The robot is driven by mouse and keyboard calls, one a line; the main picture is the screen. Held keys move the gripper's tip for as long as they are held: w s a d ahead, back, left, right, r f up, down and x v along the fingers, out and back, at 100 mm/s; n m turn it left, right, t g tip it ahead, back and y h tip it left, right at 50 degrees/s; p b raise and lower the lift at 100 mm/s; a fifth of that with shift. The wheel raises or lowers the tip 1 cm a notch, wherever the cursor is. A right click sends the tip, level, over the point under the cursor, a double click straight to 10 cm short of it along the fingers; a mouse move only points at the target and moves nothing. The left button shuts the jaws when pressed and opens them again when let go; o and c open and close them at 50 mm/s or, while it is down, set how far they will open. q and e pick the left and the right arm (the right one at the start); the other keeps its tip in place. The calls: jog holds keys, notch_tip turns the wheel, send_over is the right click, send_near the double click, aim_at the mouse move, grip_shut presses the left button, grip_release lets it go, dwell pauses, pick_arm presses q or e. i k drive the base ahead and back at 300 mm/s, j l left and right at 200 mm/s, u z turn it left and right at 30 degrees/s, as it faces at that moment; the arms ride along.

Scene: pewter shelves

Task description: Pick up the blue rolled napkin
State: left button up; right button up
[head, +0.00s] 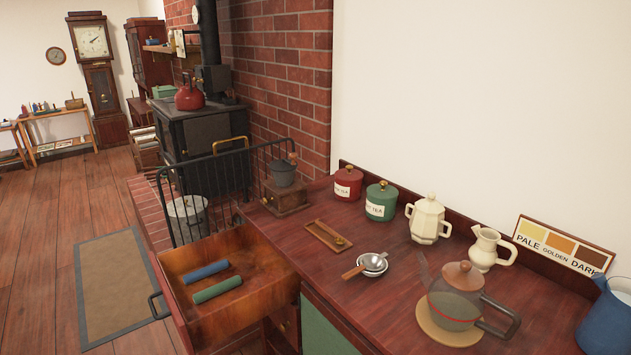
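The blue rolled napkin (206,271) lies in an open wooden drawer (262,304) at the lower middle of the head view. A green rolled napkin (217,289) lies beside it, nearer to me and roughly parallel, with a small gap between them. Both rolls rest on the drawer floor. Neither of my grippers shows in the head view.
The drawer is pulled out from a dark red counter (392,318). On the counter stand a glass teapot (456,300), a strainer (372,263), a cream jug (487,250), tea tins and a coffee grinder (285,193). A black railing (208,190) rises behind the drawer.

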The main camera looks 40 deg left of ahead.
aim_at(210, 269)
jog(key=u, duration=1.9)
jog(key=z, duration=0.5)
jog(key=l+z, duration=0.1)
jog(key=z, duration=0.85)
jog(key=i+l+z, duration=0.1)
jog(key=z, duration=0.4)
jog(key=u, duration=2.05)
